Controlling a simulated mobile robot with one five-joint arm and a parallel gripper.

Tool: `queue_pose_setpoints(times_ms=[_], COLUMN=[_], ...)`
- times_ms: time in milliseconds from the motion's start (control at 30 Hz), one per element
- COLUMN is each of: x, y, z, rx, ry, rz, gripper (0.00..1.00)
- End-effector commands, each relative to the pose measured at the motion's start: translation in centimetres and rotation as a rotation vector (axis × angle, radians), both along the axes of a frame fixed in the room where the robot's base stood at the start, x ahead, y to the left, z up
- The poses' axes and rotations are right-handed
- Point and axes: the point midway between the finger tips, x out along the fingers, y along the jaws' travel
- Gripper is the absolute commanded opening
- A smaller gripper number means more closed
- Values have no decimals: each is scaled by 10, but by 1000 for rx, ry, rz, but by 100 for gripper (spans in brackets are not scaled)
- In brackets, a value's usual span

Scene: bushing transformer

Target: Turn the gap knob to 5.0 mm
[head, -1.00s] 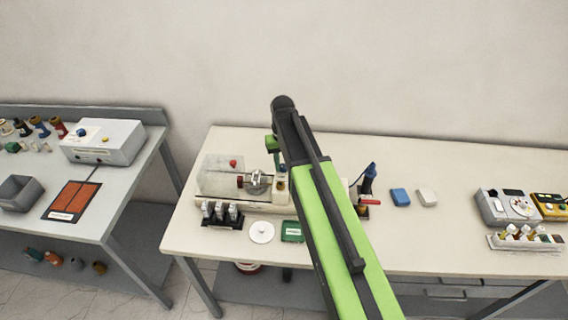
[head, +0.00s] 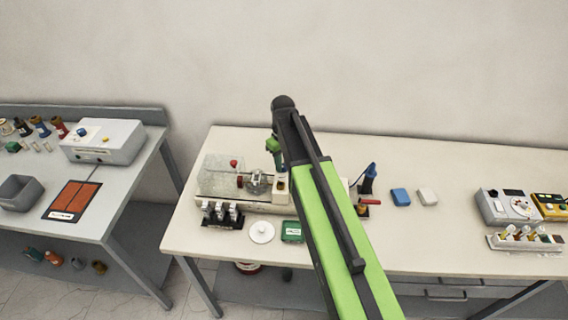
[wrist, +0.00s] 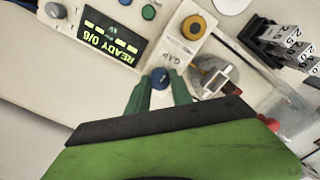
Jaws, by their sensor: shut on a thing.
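The gap knob (wrist: 160,77) is a small blue knob beside the "GAP" lettering in the wrist view. My gripper (wrist: 161,90) has its two green fingers on either side of the knob, shut on it. A dark display (wrist: 111,36) reads "READY 0/6" in green, seen upside down. No gap value is legible.
A yellow-ringed button (wrist: 194,27) and metal electrodes (wrist: 212,76) lie close to the knob. A clear box (head: 221,172) with a red knob stands left. Dark holders (head: 221,214), a white disc (head: 261,231) and a green box (head: 292,231) stand in front.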

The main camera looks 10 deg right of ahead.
Motion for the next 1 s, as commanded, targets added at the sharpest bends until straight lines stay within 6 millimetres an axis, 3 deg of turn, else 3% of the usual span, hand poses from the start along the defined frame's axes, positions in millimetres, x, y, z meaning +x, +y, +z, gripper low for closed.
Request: queue_pose_setpoints(times_ms=[167,200,367,767,1000], x=[-3,-3,-2,-1,-1], y=[0,0,0,-1,0], z=[-1,-1,0,6,43], rx=[1,1,0,0,0], ry=[8,8,6,2,2], rz=[-1,-1,-2,-3,-2], gripper=[0,28,48,48,48])
